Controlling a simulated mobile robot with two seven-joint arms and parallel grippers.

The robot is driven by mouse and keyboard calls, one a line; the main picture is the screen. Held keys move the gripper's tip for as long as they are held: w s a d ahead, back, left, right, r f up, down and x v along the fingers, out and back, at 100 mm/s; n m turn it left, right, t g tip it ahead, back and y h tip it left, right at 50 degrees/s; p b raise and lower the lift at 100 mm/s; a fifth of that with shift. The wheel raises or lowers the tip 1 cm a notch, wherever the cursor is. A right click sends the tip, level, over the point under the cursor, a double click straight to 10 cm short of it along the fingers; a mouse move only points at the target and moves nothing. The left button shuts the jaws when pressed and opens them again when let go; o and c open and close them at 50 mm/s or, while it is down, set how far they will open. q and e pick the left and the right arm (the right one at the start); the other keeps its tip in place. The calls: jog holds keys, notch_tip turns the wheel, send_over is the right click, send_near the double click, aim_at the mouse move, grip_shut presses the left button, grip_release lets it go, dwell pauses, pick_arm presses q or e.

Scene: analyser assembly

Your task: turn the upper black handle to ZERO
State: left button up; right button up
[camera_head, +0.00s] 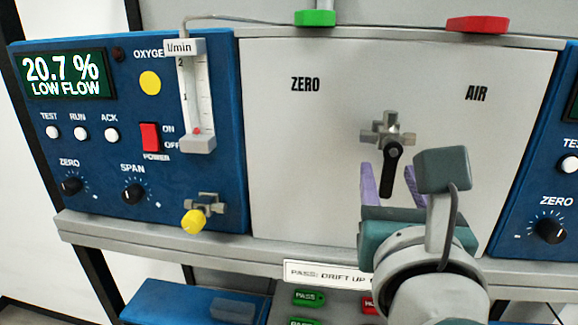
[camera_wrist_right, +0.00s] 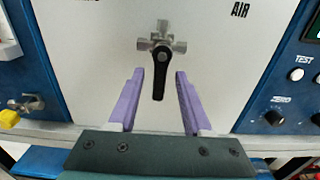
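The upper black handle (camera_head: 391,170) sits on a metal cross-shaped valve (camera_head: 387,131) on the light grey panel. It points down, slightly left at its tip, between the ZERO label (camera_head: 305,84) at upper left and the AIR label (camera_head: 476,93) at upper right. In the right wrist view the handle (camera_wrist_right: 159,75) hangs down between the two purple fingers. My right gripper (camera_head: 377,180) is open, one finger on each side of the handle, with gaps to both. Whether the fingertips reach as deep as the handle is hard to tell. My left gripper is not in view.
A blue analyser (camera_head: 110,215) with a display reading 20.7 % LOW FLOW stands at left, with a flowmeter (camera_head: 197,100) and a yellow knob (camera_head: 193,221). Green (camera_head: 315,18) and red (camera_head: 476,24) blocks sit on the panel's top edge. A shelf edge (camera_head: 150,240) runs below.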

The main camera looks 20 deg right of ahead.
grip_shut()
dwell(0.3)
jog(key=shift+a+m, duration=0.1)
jog(key=shift+m, duration=0.3)
jog(key=m, duration=0.1)
jog(key=m+b, duration=0.2)
jog(key=shift+w+a+m, duration=0.25)
jog(key=shift+a+m, duration=0.05)
jog(key=shift+a, duration=0.1)
jog(key=m+b, duration=0.2)
jog(key=m, duration=0.2)
jog(key=a+r+m+b, duration=0.1)
jog(key=m+b, duration=0.1)
jog(key=m, duration=0.2)
jog(key=w+r+m+b, duration=0.1)
jog(key=m+b, duration=0.1)
jog(key=m, duration=0.2)
jog(key=shift+a+r, duration=0.2)
jog(key=shift+r+m+b, duration=0.25)
jog(key=shift+m+b, duration=0.3)
jog(key=shift+m, duration=0.25)
jog(key=shift+r, duration=0.1)
